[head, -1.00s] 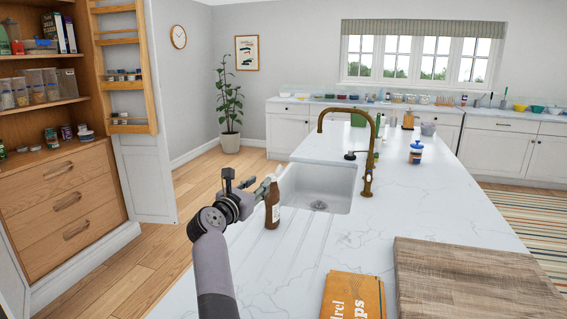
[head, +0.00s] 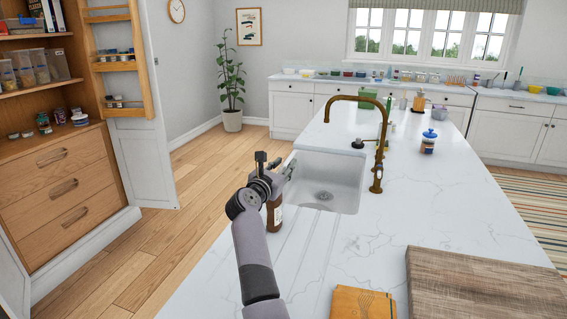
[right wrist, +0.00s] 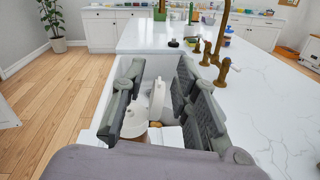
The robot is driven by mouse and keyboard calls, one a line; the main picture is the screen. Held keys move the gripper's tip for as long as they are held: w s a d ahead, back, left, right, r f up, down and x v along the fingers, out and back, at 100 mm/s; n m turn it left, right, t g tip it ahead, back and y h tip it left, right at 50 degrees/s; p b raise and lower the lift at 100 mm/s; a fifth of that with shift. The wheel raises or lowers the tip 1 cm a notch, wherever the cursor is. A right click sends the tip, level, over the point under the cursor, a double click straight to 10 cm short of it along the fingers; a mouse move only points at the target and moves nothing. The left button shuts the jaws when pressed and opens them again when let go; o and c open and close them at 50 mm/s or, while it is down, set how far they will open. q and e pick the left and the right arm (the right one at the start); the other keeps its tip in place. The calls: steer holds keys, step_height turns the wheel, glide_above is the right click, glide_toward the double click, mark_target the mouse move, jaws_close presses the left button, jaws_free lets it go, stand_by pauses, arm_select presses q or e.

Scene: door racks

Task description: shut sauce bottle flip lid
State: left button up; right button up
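The sauce bottle (head: 274,216) is brown with a pale label and stands upright on the white worktop, left of the sink. In the head view my right gripper (head: 287,172) is over its top and hides the cap. In the right wrist view the white cap (right wrist: 135,123) shows low between the fingers, and the white flip lid (right wrist: 157,99) stands raised. My right gripper (right wrist: 158,78) is open, with one finger on each side of the lid. I cannot tell whether either finger touches it. My left gripper is out of view.
The sink (head: 330,182) is just right of the bottle, with a brass tap (head: 379,150) beyond it. A wooden board (head: 485,285) and an orange packet (head: 362,303) lie at the near right. A blue-capped jar (head: 428,144) stands farther back. The worktop between is clear.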

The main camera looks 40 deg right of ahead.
steer(key=shift+s+a+r, duration=0.1)
steer(key=shift+a, duration=0.05)
steer(key=shift+c, duration=0.5)
jaws_close()
